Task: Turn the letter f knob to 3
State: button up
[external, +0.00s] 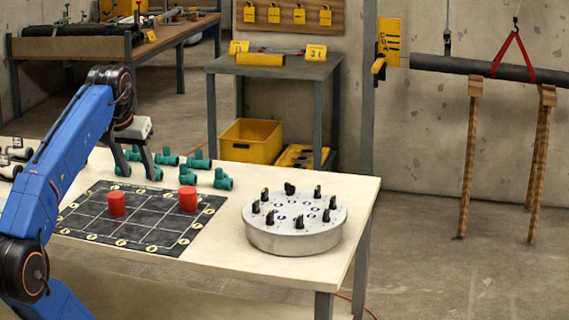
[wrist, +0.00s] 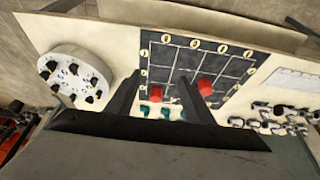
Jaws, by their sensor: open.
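A round grey-white knob panel (external: 293,235) stands at the right end of the table. Several black knobs are set in a ring on its top, one of them a black knob (external: 290,188) at the back. The letters and numbers on it are too small to read, so I cannot tell which knob is f. The panel also shows at the left of the wrist view (wrist: 75,58). My gripper (external: 138,174) is open and empty above the table's left part, well left of the panel. Its fingers show in the wrist view (wrist: 158,85), above the black mat.
A black gridded mat (external: 130,243) lies left of the panel. A red cylinder (external: 117,204) and another red cylinder (external: 188,199) stand on it. Several teal pipe fittings (external: 222,179) lie behind the mat. Bare table (external: 230,262) lies between mat and panel.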

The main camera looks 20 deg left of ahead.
notch_tip(320, 180, up, 7)
jog(key=n+g+h, duration=0.5)
jog(key=n, duration=1.3)
send_over(255, 201)
jog(key=a, duration=0.7)
notch_tip(255, 201, down, 5)
jog(key=shift+y, duration=0.3)
jog(key=x, duration=1.7)
jog(key=shift+w+f, duration=0.1)
jog(key=shift+f, duration=0.1)
jog(key=c, duration=1.1)
